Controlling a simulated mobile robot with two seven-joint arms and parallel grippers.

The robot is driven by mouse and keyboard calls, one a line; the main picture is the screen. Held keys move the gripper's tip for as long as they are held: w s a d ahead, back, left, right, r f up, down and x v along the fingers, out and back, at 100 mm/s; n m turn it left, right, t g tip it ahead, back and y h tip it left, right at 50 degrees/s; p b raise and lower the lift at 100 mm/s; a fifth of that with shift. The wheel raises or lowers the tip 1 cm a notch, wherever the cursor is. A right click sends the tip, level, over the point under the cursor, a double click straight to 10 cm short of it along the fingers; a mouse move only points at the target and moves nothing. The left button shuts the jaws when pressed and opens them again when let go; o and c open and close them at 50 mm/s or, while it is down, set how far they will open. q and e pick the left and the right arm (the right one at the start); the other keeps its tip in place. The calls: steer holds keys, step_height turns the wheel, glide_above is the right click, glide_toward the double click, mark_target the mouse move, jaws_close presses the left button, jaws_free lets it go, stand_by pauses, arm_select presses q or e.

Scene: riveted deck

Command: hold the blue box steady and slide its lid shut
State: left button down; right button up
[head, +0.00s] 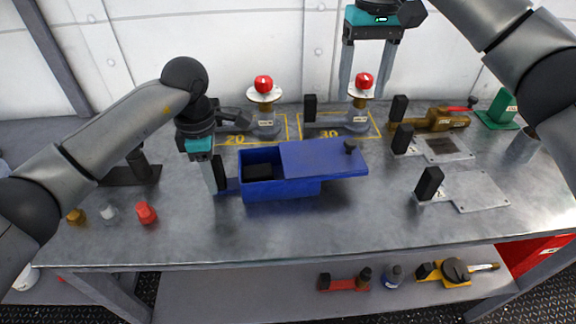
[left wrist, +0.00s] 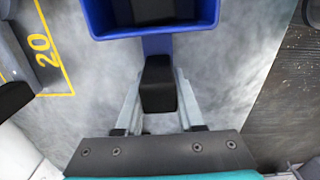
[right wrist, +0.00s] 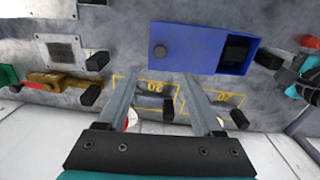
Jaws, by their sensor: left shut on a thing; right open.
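The blue box (head: 282,190) stands on the metal bench; its left part is open, with a dark inside. Its blue lid (head: 315,158) is slid out to the right and overhangs that end, with a black knob (head: 350,146) near its right end. My left gripper (head: 215,188) is shut on the black handle (left wrist: 158,85) on a blue tab at the box's left end. My right gripper (head: 366,92) is open and empty, above the back of the bench, behind the lid. The right wrist view shows the lid (right wrist: 190,45) and knob (right wrist: 160,51) beyond its fingers.
Two red-topped valves (head: 263,84) (head: 363,82) stand in yellow-marked areas behind the box. Metal plates with black handles (head: 478,190) lie to the right, with a brass tool (head: 440,120) behind. Small caps (head: 146,212) sit at the left. The bench front is clear.

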mark_target(350, 141)
step_height(350, 141, down, 11)
steer(key=shift+f, duration=0.2)
stand_by(0.4)
jaws_close()
stand_by(0.9)
steer(key=shift+a, duration=0.15)
steer(key=shift+a, duration=0.55)
steer(key=shift+s+a, duration=0.15)
steer(key=shift+a, duration=1.7)
steer(key=shift+s+a, duration=0.15)
steer(key=shift+a, duration=1.65)
jaws_free()
